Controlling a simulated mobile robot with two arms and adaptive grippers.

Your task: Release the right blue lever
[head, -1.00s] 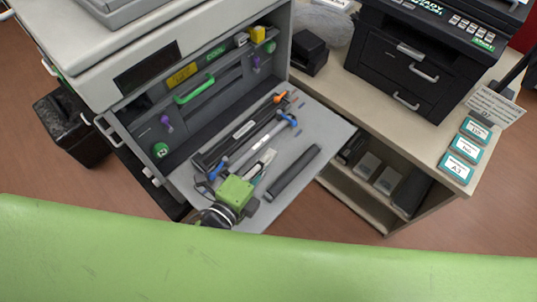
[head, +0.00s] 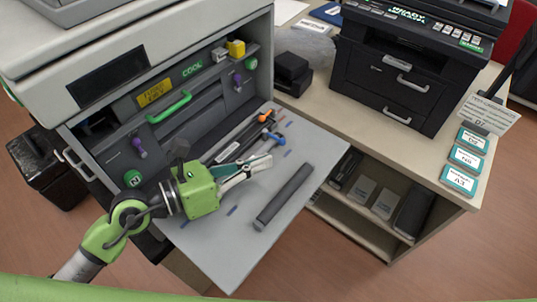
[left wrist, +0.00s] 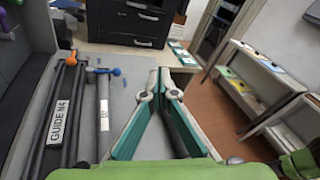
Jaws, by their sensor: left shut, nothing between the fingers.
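The blue lever (head: 268,138) is a blue knob at the far end of a dark bar on the opened grey front panel (head: 215,258) of the large printer. It also shows in the left wrist view (left wrist: 108,71), left of my fingers, beside an orange lever (head: 265,116). My left gripper (head: 268,160) has teal fingers closed together at their tips, with nothing between them. Its tips are above the panel, on the near side of the blue knob and apart from it in the picture. In the left wrist view, the fingertips (left wrist: 160,72) point away from me. My right gripper is in neither view.
A loose dark tube (head: 284,197) lies on the panel's right part. A desk (head: 330,122) with a black printer (head: 405,75) stands at the right.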

